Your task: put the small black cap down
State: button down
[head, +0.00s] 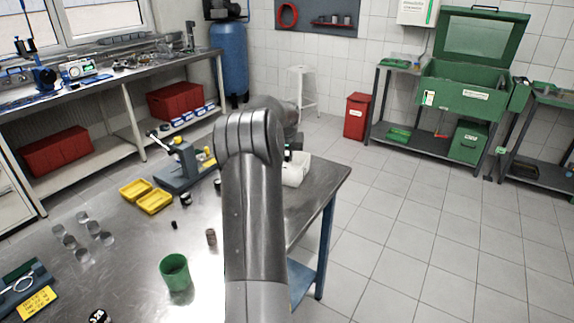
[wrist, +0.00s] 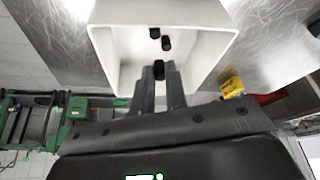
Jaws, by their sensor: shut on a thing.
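My gripper (wrist: 158,76) is shut on a small black cap (wrist: 158,68), which shows between its fingertips in the wrist view. The held cap is over the opening of a white box (wrist: 105,55), near its lower wall in that view; the height above the floor is hard to tell. Two more black caps, one of them (wrist: 154,33) near the far wall, lie inside the box. In the head view the white box (head: 298,174) stands near the far right corner of the metal table, and my arm hides part of it and most of my gripper.
On the table (head: 130,245) are a green cup (head: 174,270), yellow trays (head: 154,202), a grey and yellow press-like tool (head: 185,165), a small dark piece (head: 174,225), a brownish cylinder (head: 211,237) and several clear cups. The table's right edge is close to the box.

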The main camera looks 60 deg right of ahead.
jog(key=shift+f, duration=1.85)
jog(key=shift+f, duration=0.1)
jog(key=c, duration=1.5)
grip_release()
jog(key=shift+o, duration=0.2)
